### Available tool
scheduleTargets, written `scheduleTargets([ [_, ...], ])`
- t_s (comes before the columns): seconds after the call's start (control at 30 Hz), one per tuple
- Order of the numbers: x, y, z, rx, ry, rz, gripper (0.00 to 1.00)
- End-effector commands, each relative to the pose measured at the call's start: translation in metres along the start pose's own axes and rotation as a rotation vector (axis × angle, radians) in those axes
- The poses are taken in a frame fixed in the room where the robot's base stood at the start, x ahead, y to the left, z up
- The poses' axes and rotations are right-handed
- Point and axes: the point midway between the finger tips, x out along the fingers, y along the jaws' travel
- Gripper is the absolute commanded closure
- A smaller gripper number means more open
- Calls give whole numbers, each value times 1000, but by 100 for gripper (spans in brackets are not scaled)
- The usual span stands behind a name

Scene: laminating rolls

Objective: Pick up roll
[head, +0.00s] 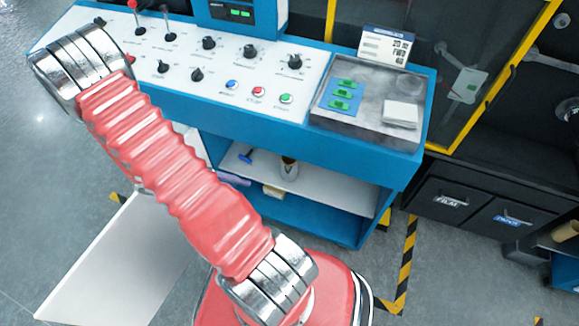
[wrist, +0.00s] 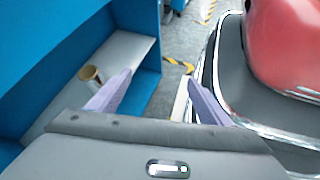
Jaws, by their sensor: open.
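A small tan roll (head: 289,169) with a dark hollow top stands on the pale shelf (head: 335,190) under the blue control desk. It also shows in the wrist view (wrist: 91,76), left of my gripper (wrist: 159,75). My gripper's two lilac fingers are spread apart with nothing between them. The roll is beyond and outside the left finger, which partly overlaps its lower edge in the picture. In the head view my arm hides most of my gripper; a lilac piece, likely a finger, shows at the shelf's left.
A blue-handled item (head: 246,156) and a small tan block (head: 273,192) lie on the same shelf. The desk top (head: 250,125) overhangs the shelf. Dark drawers (head: 450,201) stand at the right. Striped floor tape (head: 405,262) marks open floor.

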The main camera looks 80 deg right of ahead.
Motion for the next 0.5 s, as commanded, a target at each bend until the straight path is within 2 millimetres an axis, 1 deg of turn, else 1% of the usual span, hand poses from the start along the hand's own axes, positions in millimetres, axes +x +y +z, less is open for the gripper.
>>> scheduleTargets([
  [0.03, 12, 2, -4, -19, -32, 9, 28],
  [0.1, 26, 6, -8, -45, -71, 27, 28],
  [0.5, 107, 26, -35, -207, -274, 159, 28],
])
